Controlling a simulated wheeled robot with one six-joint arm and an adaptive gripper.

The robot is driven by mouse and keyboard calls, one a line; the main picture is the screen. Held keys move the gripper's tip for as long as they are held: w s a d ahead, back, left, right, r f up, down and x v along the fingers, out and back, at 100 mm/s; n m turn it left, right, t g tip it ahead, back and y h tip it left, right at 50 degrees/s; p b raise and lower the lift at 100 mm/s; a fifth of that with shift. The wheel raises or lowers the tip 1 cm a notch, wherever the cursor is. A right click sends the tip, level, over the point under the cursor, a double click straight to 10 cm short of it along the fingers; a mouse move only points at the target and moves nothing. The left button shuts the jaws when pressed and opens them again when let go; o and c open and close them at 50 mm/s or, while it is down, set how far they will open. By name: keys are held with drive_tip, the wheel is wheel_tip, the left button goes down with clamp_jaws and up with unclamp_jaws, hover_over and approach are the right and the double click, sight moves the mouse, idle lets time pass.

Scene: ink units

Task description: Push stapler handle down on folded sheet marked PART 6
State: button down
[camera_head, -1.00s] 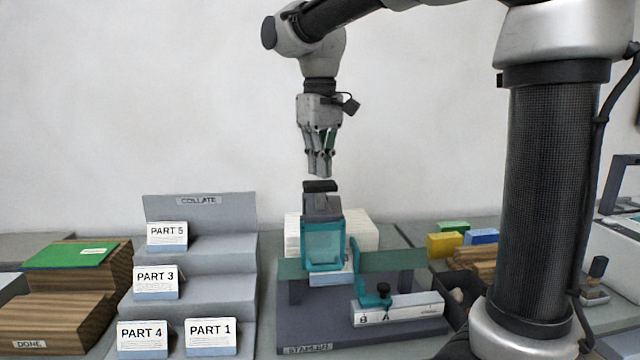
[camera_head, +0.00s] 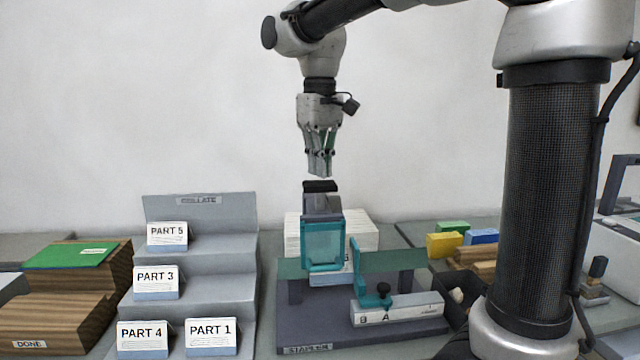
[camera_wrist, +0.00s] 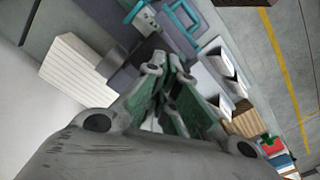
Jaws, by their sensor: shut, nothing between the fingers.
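The stapler stands on a dark base labelled STAPLER (camera_head: 345,335). It has a teal frame (camera_head: 323,268), a grey head (camera_head: 322,207) and a black handle top (camera_head: 320,186). My gripper (camera_head: 321,174) points straight down just above the handle top, with a small gap seeming to remain. Its fingers are shut and empty; they also show in the wrist view (camera_wrist: 175,75). A white and blue folded sheet (camera_head: 338,278) lies under the stapler head. Its marking is mostly hidden by the teal frame, so I cannot read it in full.
A grey stepped COLLATE rack (camera_head: 200,212) on the left holds sheets marked PART 5, 3, 4 and 1. Wooden DONE steps (camera_head: 50,325) stand further left. A white slider block marked A and B (camera_head: 400,312) sits at the base's front right. A white paper stack (camera_head: 362,233) stands behind.

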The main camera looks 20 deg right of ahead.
sight(320, 183)
drive_tip(key=shift+f, duration=0.2)
drive_tip(key=shift+f, duration=1.65)
wheel_tip(320, 183, up, 9)
drive_tip(key=shift+r, duration=0.15)
